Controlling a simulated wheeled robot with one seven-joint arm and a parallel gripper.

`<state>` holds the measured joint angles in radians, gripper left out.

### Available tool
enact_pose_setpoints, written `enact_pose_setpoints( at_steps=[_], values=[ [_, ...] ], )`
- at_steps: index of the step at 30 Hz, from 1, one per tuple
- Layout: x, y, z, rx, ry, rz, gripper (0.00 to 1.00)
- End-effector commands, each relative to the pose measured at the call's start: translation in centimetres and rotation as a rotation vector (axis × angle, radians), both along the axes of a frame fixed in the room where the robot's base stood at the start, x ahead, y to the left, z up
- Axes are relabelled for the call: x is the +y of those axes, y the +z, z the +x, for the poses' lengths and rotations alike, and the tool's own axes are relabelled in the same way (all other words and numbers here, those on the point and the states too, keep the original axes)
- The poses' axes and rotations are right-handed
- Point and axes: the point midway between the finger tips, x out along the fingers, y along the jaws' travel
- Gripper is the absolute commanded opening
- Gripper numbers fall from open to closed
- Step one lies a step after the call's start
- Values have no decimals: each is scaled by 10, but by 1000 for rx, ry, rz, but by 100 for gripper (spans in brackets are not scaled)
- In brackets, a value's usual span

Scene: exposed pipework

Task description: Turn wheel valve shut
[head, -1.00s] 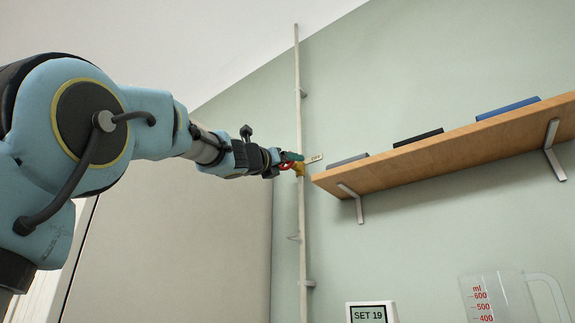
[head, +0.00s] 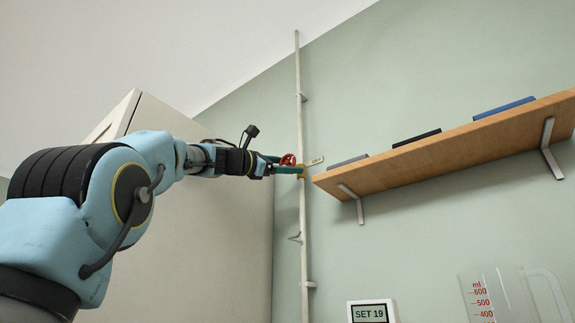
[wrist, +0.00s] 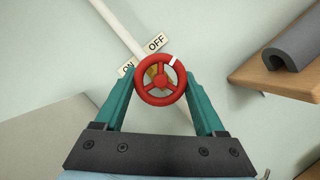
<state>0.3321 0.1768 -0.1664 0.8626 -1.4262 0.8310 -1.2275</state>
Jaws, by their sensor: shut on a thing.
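The red wheel (wrist: 160,80) of the valve has spokes, a round hub and a white mark at the upper right of its rim, on the side of the OFF plate (wrist: 157,43). An ON plate (wrist: 127,68) is to its left. The brass valve body (wrist: 152,70) is partly hidden behind the wheel. My gripper (wrist: 159,86) has its teal fingers on the left and right of the wheel, shut on it. In the head view the wheel (head: 288,159) shows at my gripper (head: 287,167), in front of the pipe.
The pale vertical pipe (head: 303,240) runs up the green wall on brackets. A wooden shelf (head: 450,145) with several flat items is just right of the valve. A tall pale cabinet (head: 215,230) stands behind my arm. A display (head: 370,312) and a measuring jug (head: 500,295) are below.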

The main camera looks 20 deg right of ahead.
Motion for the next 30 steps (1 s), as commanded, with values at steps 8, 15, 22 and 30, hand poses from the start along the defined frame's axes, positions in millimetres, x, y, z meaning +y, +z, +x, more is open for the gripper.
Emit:
enact_pose_setpoints(
  at_steps=[8,15,22,30],
  values=[
    [0,2,1,-179,-2,101,16],
    [0,2,1,-273,-1,153,16],
    [0,1,1,-309,-2,174,16],
    [0,1,0,-316,-2,176,16]
  ],
)
